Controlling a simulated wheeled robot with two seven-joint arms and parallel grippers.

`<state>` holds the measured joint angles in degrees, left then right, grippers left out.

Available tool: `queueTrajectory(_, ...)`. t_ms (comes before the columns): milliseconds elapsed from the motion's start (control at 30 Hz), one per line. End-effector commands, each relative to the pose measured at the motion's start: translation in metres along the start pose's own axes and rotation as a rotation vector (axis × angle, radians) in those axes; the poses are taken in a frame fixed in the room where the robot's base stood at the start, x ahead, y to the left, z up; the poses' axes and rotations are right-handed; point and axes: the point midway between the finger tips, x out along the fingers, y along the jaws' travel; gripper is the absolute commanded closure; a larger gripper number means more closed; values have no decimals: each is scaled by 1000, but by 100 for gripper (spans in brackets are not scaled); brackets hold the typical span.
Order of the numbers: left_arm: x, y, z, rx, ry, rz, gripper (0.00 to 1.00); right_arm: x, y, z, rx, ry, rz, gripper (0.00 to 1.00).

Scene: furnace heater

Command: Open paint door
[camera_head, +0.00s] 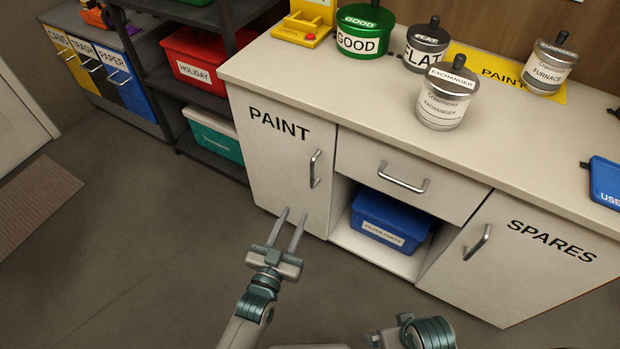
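The paint door (276,160) is the white cabinet door at the left of the counter, labelled PAINT. It looks shut. Its metal handle (315,169) stands upright near the door's right edge. My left gripper (293,214) is in front of the door, below and a little left of the handle. Its two fingers are parallel with a gap between them, and nothing shows between them. My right arm shows only in part at the bottom edge, and its fingers are not visible.
Right of the door are a drawer (407,180), an open shelf with a blue bin (387,223), and the SPARES door (532,250). Several pots, including a green one (365,32), stand on the countertop (310,85). A dark rack (167,85) stands left.

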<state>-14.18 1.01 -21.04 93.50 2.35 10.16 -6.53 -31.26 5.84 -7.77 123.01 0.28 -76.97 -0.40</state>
Motion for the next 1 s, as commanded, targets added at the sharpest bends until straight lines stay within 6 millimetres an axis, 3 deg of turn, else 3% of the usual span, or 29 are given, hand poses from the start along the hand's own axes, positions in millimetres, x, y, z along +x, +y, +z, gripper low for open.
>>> queueTrajectory(600,110,0,0,1,1,0,71,-14,0,-2,1,3,1,0)
queueTrajectory(800,133,0,0,1,0,0,71,-21,0,-3,1,8,2,0)
queueTrajectory(1000,141,0,0,1,-1,0,71,-25,0,-2,2,4,2,0)
